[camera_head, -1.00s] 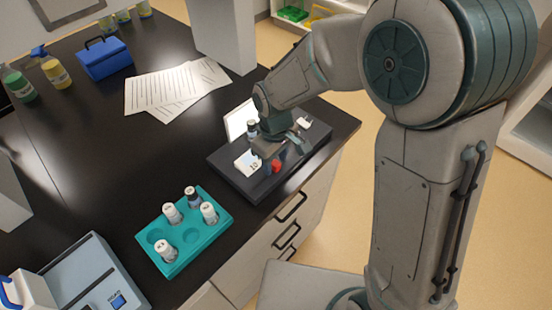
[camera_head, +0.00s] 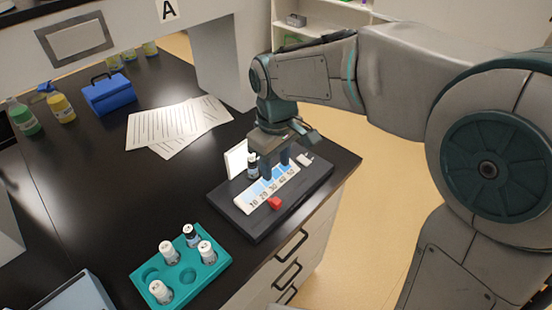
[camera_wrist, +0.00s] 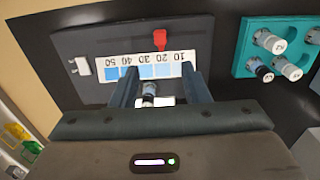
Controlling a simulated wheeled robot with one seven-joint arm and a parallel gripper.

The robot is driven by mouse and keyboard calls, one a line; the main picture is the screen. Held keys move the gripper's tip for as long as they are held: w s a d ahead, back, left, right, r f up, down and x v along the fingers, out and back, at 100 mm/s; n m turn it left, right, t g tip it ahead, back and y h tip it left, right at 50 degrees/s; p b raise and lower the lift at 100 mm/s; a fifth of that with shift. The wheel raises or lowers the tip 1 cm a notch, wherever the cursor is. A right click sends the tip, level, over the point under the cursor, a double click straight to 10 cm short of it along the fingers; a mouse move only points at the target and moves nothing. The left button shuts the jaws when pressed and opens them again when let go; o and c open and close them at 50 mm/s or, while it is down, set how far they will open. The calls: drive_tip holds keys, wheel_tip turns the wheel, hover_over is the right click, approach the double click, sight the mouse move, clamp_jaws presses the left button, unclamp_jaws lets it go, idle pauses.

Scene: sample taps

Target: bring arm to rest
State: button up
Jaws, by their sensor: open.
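My gripper (camera_head: 275,168) is above the dark board (camera_head: 228,208), with its two fingers apart and pointing down. In the wrist view my gripper (camera_wrist: 163,85) shows its fingers spread, with a dark-capped vial (camera_wrist: 149,90) visible between them. In the head view this vial (camera_head: 253,166) stands upright on the board, just left of the fingers; I see no contact. The board carries a numbered blue-and-white scale strip (camera_head: 268,188) and a red marker (camera_head: 275,203) beside it.
A teal rack (camera_head: 205,272) holds several vials at the front. Papers (camera_head: 180,123), a blue box (camera_head: 108,93) and several bottles (camera_head: 60,104) stand or lie farther back. A white panel (camera_head: 236,159) stands behind the vial. The counter's middle is bare.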

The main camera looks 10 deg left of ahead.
drive_tip(key=shift+r, duration=0.65)
drive_tip(key=s+d+m+t, duration=0.1)
drive_tip(key=s+d+m, duration=0.2)
drive_tip(key=d, duration=0.5)
drive_tip(key=s+d+m+t, duration=0.1)
drive_tip(key=s+d+m, duration=0.2)
drive_tip(key=d+m, duration=0.2)
drive_tip(key=s+d+m+t, duration=0.1)
drive_tip(key=s+d+m, duration=0.2)
drive_tip(key=d, duration=0.8)
drive_tip(key=shift+s+d+f+m, duration=0.25)
drive_tip(key=shift+s+m, duration=0.15)
drive_tip(key=shift+s, duration=0.15)
idle(0.9)
